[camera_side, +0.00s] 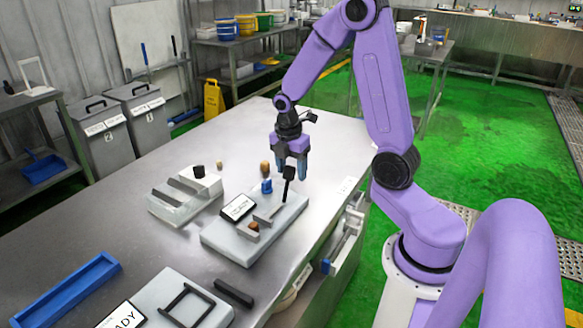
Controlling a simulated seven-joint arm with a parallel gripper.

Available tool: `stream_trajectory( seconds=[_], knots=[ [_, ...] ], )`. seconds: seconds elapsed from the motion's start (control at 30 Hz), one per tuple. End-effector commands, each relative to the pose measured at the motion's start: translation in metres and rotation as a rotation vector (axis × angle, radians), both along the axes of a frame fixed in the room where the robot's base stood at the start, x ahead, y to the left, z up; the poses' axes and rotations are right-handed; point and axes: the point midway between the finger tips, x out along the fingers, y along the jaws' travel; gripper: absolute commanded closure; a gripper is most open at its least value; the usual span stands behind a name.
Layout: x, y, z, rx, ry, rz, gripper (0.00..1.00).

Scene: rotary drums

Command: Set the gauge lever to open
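A black lever (286,190) stands nearly upright, slightly tilted, on the right part of a light grey base plate (232,246) on the metal table. I take it for the gauge lever; no marking for open is readable. Its thick black top lies just below my gripper (291,169). My gripper points down with its two blue fingers apart. The lever top appears between or just in front of the fingertips; I cannot tell whether they touch it. The plate also carries a white label (238,207), a blue knob (266,186) and a small orange-brown piece (253,226).
A white block with grey bars and a black knob (199,171) stands left of the plate. A brown knob (264,168) stands behind. Nearer are a blue tray (67,290), a black bar (233,293) and a white panel with a black frame (187,304). The table's far end is clear.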

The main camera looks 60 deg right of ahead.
Motion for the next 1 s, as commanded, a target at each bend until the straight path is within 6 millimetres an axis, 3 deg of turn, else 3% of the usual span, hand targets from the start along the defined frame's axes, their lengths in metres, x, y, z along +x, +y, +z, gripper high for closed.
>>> stream_trajectory(
  seconds=[0.17,0.33,1.0],
  knots=[
    [0.001,0.001,0.004,0.000,-0.003,0.000,0.40],
    [0.002,0.003,0.024,-0.001,-0.007,0.002,0.40],
    [0.002,0.018,0.154,0.000,-0.005,0.001,0.40]
  ],
)
